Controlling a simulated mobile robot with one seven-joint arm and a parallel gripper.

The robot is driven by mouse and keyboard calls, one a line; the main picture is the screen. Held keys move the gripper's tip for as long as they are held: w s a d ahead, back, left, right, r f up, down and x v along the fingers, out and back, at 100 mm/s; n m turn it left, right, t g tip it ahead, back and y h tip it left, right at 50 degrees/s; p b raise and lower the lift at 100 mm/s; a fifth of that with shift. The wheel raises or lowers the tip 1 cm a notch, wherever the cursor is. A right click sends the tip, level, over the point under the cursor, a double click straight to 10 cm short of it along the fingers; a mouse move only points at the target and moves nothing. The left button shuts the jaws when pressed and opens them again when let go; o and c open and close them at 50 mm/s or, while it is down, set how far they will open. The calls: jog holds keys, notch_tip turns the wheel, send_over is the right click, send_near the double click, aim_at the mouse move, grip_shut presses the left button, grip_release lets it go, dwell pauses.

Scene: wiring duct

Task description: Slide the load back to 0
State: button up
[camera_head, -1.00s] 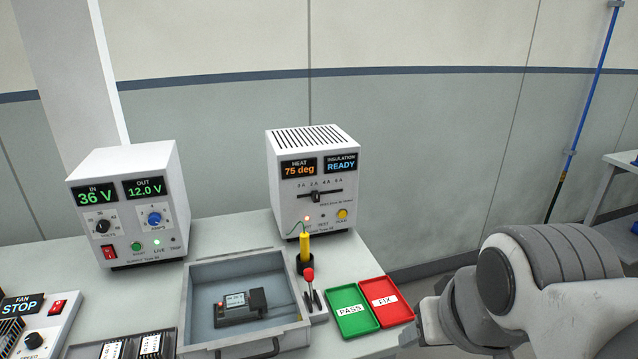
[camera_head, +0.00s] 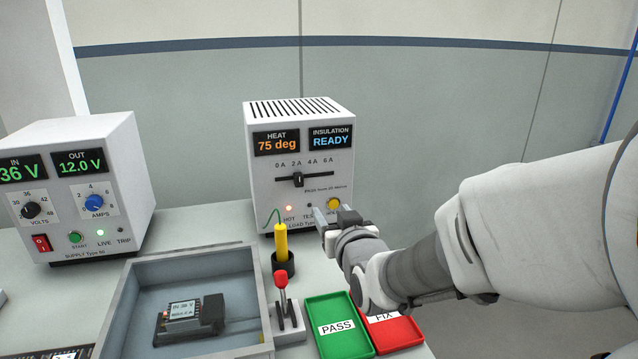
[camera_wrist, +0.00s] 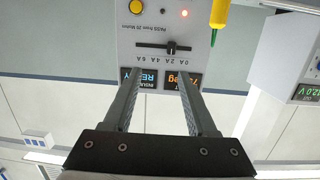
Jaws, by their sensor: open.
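The load tester (camera_head: 300,150) is a white box with a vented top. Its load slider (camera_head: 298,180) is a black knob in a horizontal slot, standing at about the 2 A mark of a 0 to 6 A scale. The slider also shows upside down in the wrist view (camera_wrist: 171,47). My gripper (camera_head: 328,213) is in front of the tester's lower right, below and to the right of the slider. In the wrist view my gripper's two fingers (camera_wrist: 158,88) are apart and empty, pointing at the tester's face. They do not touch the slider.
A yellow probe (camera_head: 281,243) stands in a black holder before the tester, with a red-tipped lever (camera_head: 281,280) in front. Green PASS (camera_head: 336,345) and red FIX (camera_head: 405,335) trays lie below my arm.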

jog(key=a+f, duration=0.1)
jog(key=f, duration=0.1)
jog(key=t+y+b, duration=0.1)
jog(key=t+b, duration=0.1)
send_near(300, 181)
jog(key=shift+n, duration=0.3)
jog(key=x, duration=0.9)
jog(key=shift+w+a, duration=0.15)
jog(key=shift+w, duration=0.15)
grip_shut()
dwell(0.7)
